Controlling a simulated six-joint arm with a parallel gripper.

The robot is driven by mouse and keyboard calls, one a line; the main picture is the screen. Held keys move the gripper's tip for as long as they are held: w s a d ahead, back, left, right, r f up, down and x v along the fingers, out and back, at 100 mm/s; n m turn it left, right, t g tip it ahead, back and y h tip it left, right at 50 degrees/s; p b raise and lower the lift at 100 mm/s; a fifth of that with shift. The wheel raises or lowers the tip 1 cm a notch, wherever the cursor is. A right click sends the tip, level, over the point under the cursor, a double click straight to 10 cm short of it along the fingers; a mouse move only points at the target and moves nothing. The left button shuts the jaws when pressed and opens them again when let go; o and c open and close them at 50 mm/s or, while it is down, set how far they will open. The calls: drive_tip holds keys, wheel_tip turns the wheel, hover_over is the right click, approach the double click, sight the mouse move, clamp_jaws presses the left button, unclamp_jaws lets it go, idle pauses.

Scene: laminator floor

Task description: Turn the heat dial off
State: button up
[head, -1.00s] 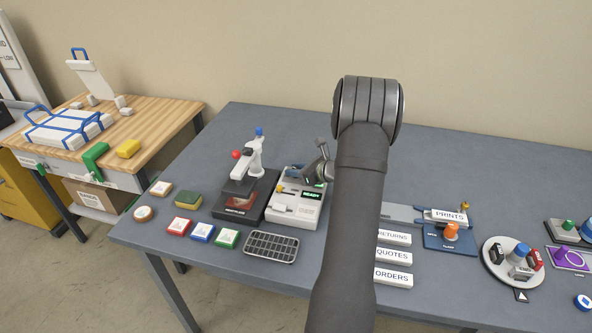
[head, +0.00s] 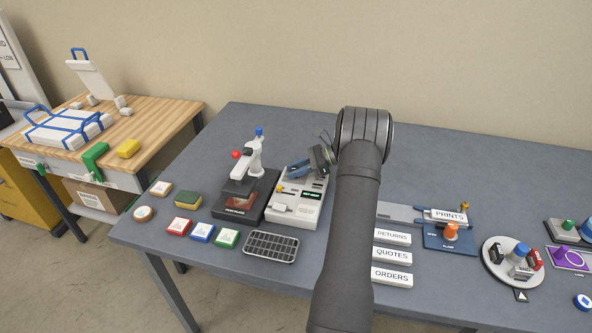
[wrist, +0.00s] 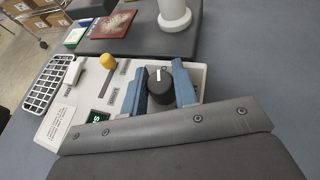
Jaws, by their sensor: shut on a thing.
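The black heat dial (wrist: 160,86) with a white pointer mark sits on the pale control unit (wrist: 66,119) in the wrist view. My gripper (wrist: 158,78) has its two blue fingers on either side of the dial and is shut on it. In the head view the control unit (head: 283,211) stands on the grey table, with my gripper (head: 300,171) down at its back end. The dial is hidden there. A small dark display with green text (head: 312,194) shows on the unit; its text is too small to read.
A yellow-knobbed lever (wrist: 107,61) stands on the unit near the fingers. A dark press with a white column (head: 243,185) stands close on the left. Label blocks (head: 391,254) lie right of my arm.

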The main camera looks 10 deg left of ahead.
drive_tip(key=shift+g, duration=0.3)
drive_tip(key=o, duration=1)
drive_tip(key=v, duration=1.7)
drive_tip(key=shift+w+d+r, duration=0.1)
drive_tip(key=shift+d+r, duration=0.05)
drive_tip(key=shift+r, duration=0.1)
drive_tip(key=x, duration=1.7)
drive_tip(key=shift+f, duration=0.2)
